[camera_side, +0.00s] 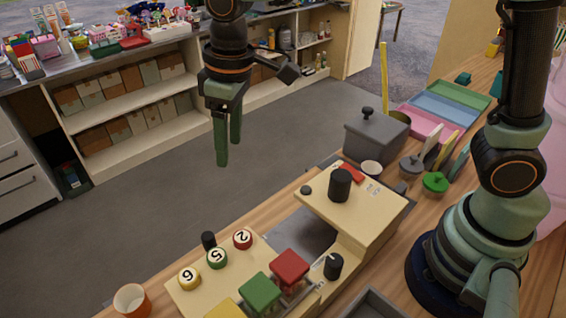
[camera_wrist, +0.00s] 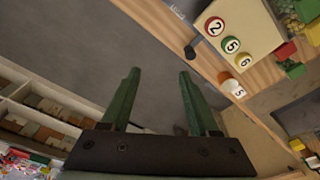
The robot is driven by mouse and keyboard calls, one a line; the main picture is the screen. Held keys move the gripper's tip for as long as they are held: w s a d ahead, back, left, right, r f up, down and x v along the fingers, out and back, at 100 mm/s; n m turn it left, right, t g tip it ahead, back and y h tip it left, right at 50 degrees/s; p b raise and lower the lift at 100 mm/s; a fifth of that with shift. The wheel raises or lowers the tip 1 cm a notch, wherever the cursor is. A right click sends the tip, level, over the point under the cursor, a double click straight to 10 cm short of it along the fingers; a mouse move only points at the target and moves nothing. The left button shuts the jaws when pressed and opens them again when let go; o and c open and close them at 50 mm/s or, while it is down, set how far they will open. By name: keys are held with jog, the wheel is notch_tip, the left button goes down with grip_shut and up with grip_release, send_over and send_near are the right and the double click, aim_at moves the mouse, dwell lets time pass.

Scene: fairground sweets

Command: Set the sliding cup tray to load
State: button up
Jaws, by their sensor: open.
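The cream machine (camera_side: 345,215) stands on the wooden counter in the side view. A grey metal recess (camera_side: 303,232) lies between its raised block and its front panel; I cannot tell whether this is the sliding cup tray or where the tray is set. A small black knob (camera_side: 209,241) stands at the machine's far edge, and shows in the wrist view (camera_wrist: 190,51). My gripper (camera_side: 229,156) hangs above the floor beyond the counter, pointing down. Its green fingers are apart and empty, also in the wrist view (camera_wrist: 159,74). It touches nothing.
Round buttons marked 2 (camera_side: 243,238), 5 (camera_side: 217,258) and 6 (camera_side: 190,278) sit by the knob. An orange cup (camera_side: 131,299) stands at lower left. A grey lidded box (camera_side: 376,140) and coloured trays (camera_side: 450,98) stand behind the machine. The space around my gripper is clear.

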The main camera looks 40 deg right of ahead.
jog(key=n+g, duration=0.1)
jog(key=n, duration=0.1)
send_near(207, 236)
jog(key=shift+h, duration=0.3)
jog(key=f, duration=1)
jog(key=shift+w+a+f, duration=0.1)
jog(key=shift+a+f, duration=0.15)
grip_shut()
dwell(0.6)
